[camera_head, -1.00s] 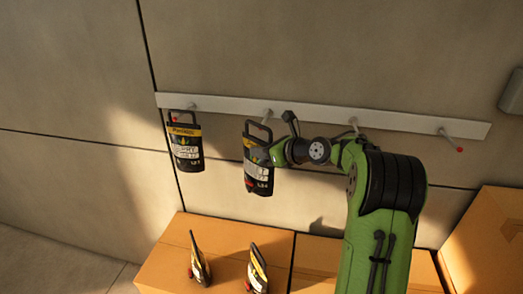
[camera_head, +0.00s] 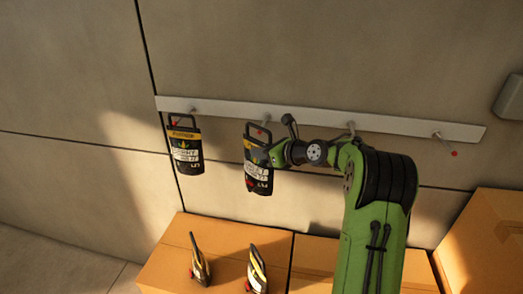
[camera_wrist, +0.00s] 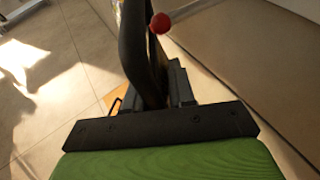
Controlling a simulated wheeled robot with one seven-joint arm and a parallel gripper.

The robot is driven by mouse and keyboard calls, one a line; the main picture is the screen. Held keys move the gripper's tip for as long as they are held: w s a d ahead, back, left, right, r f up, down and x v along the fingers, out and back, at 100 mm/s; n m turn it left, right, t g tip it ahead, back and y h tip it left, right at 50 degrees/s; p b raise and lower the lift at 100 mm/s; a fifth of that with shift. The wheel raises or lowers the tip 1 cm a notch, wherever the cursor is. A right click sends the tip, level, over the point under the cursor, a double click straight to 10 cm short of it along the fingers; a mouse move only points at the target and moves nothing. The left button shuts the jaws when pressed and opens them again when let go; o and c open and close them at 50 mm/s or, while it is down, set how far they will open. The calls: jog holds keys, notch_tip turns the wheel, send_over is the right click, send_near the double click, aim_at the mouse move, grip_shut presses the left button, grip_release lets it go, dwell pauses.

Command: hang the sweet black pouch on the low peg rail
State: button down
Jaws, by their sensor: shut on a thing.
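My gripper (camera_head: 270,157) is shut on a black pouch (camera_head: 257,180) with a yellow band and a white label. I cannot read the label well enough to tell its kind. The pouch hangs upright, its handle loop up at the second peg from the left on the pale peg rail (camera_head: 385,125). In the wrist view, the peg's red tip (camera_wrist: 160,23) shows close beside the black edge of the held pouch (camera_wrist: 135,45). I cannot tell whether the peg passes through the loop. The fingertips are mostly hidden.
A similar pouch (camera_head: 185,152) hangs on the leftmost peg. Two more pouches, one left (camera_head: 199,262) and one right (camera_head: 257,268), stand on a cardboard box (camera_head: 165,258) below. The rightmost peg (camera_head: 445,145) is bare. Another box (camera_head: 490,240) is at right.

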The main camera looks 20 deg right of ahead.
jog(key=shift+w+d+r+p, duration=0.15)
jog(key=shift+w+d+p, duration=0.5)
jog(key=shift+w+p, duration=0.55)
jog(key=shift+w+d+r+p, duration=0.1)
jog(key=shift+w+d+p, duration=0.65)
jog(key=shift+p, duration=0.85)
jog(key=shift+a, duration=0.1)
jog(key=shift+p, duration=0.45)
jog(key=shift+w+d+f, duration=0.15)
jog(key=shift+w+f, duration=0.05)
jog(key=shift+f, duration=0.2)
jog(key=shift+w+d+f, duration=0.1)
jog(key=shift+w+f, duration=0.1)
jog(key=shift+f, duration=0.2)
